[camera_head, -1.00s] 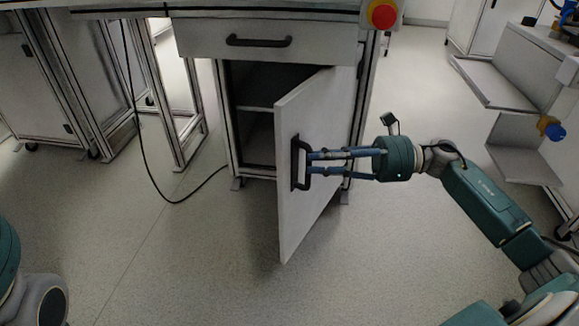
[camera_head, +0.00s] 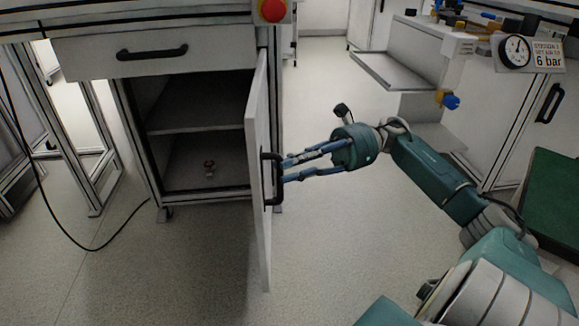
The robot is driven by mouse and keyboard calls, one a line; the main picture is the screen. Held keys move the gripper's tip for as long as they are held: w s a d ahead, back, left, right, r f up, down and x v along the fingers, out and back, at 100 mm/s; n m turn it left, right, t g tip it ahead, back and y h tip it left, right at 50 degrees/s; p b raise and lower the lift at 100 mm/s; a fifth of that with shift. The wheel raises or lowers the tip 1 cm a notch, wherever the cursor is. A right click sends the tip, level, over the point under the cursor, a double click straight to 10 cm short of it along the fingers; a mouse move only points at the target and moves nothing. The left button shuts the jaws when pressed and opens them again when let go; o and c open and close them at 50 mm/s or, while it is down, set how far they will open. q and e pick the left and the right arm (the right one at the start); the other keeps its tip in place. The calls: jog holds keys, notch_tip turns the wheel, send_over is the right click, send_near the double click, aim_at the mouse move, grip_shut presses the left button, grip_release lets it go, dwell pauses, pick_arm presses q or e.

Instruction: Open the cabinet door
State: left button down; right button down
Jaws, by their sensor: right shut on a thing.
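The grey cabinet door (camera_head: 258,150) stands wide open, swung out to the right and seen nearly edge-on. Its black handle (camera_head: 279,180) is on the face turned to the right. My right gripper (camera_head: 284,171) reaches in from the right and is shut on the handle. The cabinet interior (camera_head: 195,120) is exposed, with one shelf (camera_head: 200,131) across the middle. My left gripper is not in view.
A black cable (camera_head: 65,235) hangs at the left. The floor in front is clear.

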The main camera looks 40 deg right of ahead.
jog(key=c, duration=1.6)
grip_release()
jog(key=shift+w+d+r, duration=0.15)
jog(key=shift+w+d, duration=0.05)
jog(key=shift+w, duration=0.05)
jog(key=shift+a, duration=0.1)
jog(key=shift+s, duration=0.1)
notch_tip(320, 180, up, 10)
jog(key=shift+f, duration=0.1)
